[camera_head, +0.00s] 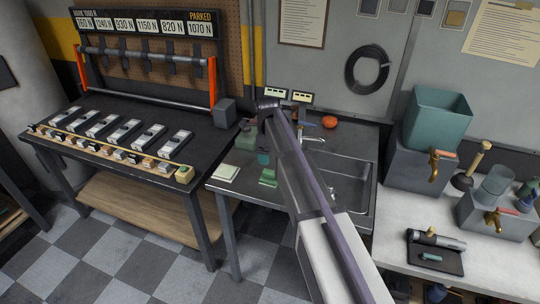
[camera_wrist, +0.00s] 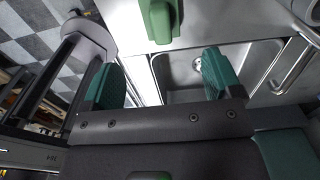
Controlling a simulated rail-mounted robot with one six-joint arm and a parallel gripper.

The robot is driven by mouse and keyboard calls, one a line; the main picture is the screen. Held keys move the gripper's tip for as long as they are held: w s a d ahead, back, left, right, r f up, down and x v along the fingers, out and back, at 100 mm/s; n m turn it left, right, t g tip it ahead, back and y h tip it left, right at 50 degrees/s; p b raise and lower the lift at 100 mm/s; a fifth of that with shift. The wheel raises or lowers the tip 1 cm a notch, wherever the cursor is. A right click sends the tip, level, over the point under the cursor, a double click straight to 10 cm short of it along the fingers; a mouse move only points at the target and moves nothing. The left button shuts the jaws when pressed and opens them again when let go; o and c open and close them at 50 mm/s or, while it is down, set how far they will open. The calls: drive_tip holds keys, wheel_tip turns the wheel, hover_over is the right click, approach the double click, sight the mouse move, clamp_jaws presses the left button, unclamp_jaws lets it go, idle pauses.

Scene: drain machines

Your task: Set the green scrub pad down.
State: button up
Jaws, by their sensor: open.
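The green scrub pad (camera_head: 268,178) lies on the steel sink counter (camera_head: 233,187), near its front edge and left of the basin. In the wrist view a green block that looks like the pad (camera_wrist: 160,20) rests on the metal surface, beyond my fingertips and apart from them. My gripper (camera_wrist: 163,78) is open, with its two teal fingers spread wide and nothing between them. In the head view my gripper (camera_head: 261,157) hangs just above and behind the pad, partly hidden by my arm.
The sink basin (camera_head: 350,183) and faucet (camera_head: 313,139) are right of the pad. A red-orange round object (camera_head: 330,122) sits behind the faucet. A dark workbench (camera_head: 85,155) with several devices stands at left.

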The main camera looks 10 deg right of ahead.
drive_tip(key=s+n, duration=2.4)
drive_tip(key=s, duration=0.5)
drive_tip(key=shift+s+d, duration=0.15)
drive_tip(key=shift+d, duration=0.1)
